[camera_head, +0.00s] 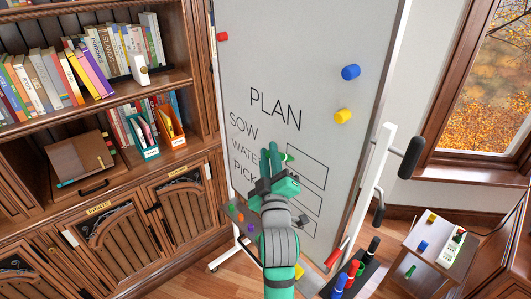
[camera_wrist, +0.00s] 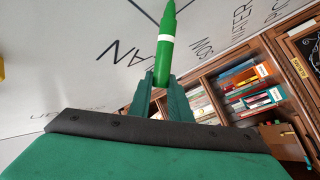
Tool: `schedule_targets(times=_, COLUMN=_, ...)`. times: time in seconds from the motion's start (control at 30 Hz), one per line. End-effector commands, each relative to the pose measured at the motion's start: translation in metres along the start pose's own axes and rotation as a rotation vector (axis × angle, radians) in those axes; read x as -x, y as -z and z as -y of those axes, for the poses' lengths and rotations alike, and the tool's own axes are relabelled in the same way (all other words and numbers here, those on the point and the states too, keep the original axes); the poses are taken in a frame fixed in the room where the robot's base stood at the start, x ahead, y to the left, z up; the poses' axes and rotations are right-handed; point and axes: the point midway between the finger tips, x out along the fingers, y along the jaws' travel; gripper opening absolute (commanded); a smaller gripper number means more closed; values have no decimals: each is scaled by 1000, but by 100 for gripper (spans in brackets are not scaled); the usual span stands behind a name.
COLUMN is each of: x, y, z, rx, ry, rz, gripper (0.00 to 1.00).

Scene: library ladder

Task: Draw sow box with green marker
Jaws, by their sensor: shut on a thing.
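My gripper (camera_head: 274,163) is shut on the green marker (camera_wrist: 165,45), which has a white band; its tip points towards the whiteboard. In the head view the marker (camera_head: 287,157) shows just left of the top box. Whether its tip touches the board cannot be told. The whiteboard (camera_head: 300,50) reads PLAN, with SOW, WATER and PICK below. The sow box (camera_head: 309,166) is the top outlined rectangle, right of the words, and looks empty. Two more boxes lie below it, partly hidden by my gripper and arm.
Yellow (camera_head: 343,116), blue (camera_head: 350,72) and red magnets (camera_head: 222,37) sit on the board. A dark holder with several markers (camera_head: 352,270) stands lower right. A bookshelf (camera_head: 100,110) stands left; a small side table (camera_head: 430,240) stands right.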

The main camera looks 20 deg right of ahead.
Motion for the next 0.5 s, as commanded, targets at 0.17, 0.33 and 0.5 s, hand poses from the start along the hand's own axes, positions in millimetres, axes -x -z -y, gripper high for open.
schedule_targets(times=0.17, x=12, y=-5, z=-7, rx=-1, ry=0, rz=0, gripper=0)
schedule_targets(times=0.33, x=18, y=-7, z=-12, rx=0, ry=-1, rz=0, gripper=0)
schedule_targets(times=0.5, x=24, y=-10, z=-16, rx=-1, ry=-1, rz=1, gripper=0)
